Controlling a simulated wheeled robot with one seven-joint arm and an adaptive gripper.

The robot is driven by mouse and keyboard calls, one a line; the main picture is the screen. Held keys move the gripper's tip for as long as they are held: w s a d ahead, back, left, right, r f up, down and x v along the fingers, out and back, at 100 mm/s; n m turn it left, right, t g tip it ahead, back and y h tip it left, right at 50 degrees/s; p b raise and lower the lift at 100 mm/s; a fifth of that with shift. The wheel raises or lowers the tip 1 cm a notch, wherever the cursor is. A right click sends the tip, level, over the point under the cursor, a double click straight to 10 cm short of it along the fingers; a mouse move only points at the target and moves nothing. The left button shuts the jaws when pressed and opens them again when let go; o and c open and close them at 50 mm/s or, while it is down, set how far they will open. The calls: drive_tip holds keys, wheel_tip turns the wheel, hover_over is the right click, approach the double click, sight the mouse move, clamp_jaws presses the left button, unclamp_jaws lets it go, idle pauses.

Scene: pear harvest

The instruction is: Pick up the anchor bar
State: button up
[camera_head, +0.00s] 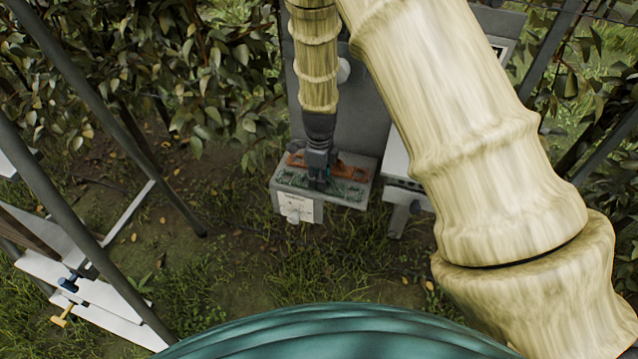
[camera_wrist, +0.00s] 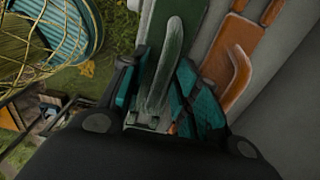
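A green bar (camera_wrist: 174,32) with a raised handle and an orange bar (camera_wrist: 232,70) with a similar handle lie side by side on a grey box top. I cannot tell which is the anchor bar. In the head view the orange bar (camera_head: 350,172) lies behind the green bar (camera_head: 345,188). My gripper (camera_head: 318,184) points down over the box. In the wrist view my gripper (camera_wrist: 160,95) is open, its teal-padded fingers on either side of the green handle. No clear contact shows, and the palm hides the near end of the green bar.
The pale box (camera_head: 299,207) stands on grass before a tall grey panel (camera_head: 352,125). A white unit with grey legs (camera_head: 398,180) is close on its right. Metal poles and white plates (camera_head: 95,305) stand at left; leafy branches (camera_head: 160,60) hang behind.

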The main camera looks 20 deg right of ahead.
clamp_jaws()
drive_tip(key=shift+r, duration=0.1)
